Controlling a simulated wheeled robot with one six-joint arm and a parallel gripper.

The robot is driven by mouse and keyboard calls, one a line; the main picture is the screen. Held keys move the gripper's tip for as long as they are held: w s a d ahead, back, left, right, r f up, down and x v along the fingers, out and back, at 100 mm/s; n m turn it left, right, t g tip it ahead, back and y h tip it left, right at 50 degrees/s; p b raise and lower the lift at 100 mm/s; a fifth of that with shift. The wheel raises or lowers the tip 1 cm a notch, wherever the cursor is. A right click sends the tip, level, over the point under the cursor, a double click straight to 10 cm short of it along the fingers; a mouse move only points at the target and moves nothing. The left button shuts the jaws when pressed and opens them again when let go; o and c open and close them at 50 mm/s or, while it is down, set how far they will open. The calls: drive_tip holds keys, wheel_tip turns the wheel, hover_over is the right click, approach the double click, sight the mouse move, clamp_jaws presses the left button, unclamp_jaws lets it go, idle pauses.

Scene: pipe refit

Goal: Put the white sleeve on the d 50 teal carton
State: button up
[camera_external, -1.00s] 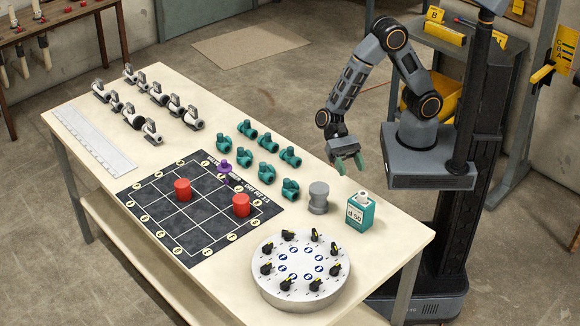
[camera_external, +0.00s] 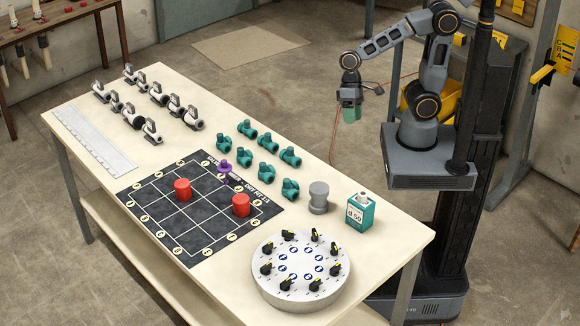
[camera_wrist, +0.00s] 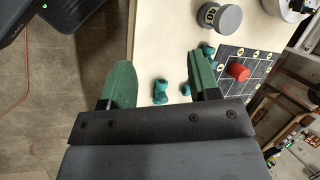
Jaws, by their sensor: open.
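The d 50 teal carton (camera_external: 359,216) stands upright near the table's right end, its white label facing the camera. A small white sleeve (camera_external: 363,197) sits on top of the carton; I cannot tell how deep it sits. My gripper (camera_external: 350,113) is raised off the table's far edge, well apart from the carton. In the wrist view its green fingers are spread with nothing between them (camera_wrist: 162,75). I cannot make out the carton or sleeve in the wrist view.
A grey spool (camera_external: 318,198) stands left of the carton. A round dial plate (camera_external: 300,290) is in front. Several teal fittings (camera_external: 268,145) and a dark grid mat (camera_external: 170,210) with red cylinders (camera_external: 182,189) lie further left. The table's right corner is clear.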

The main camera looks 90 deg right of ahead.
drive_tip(key=d+r+n+t+h, duration=0.4)
drive_tip(key=d+r+h, duration=0.1)
drive_tip(key=d, duration=0.5)
drive_tip(key=shift+s+t, duration=0.4)
drive_tip(key=shift+s, duration=0.05)
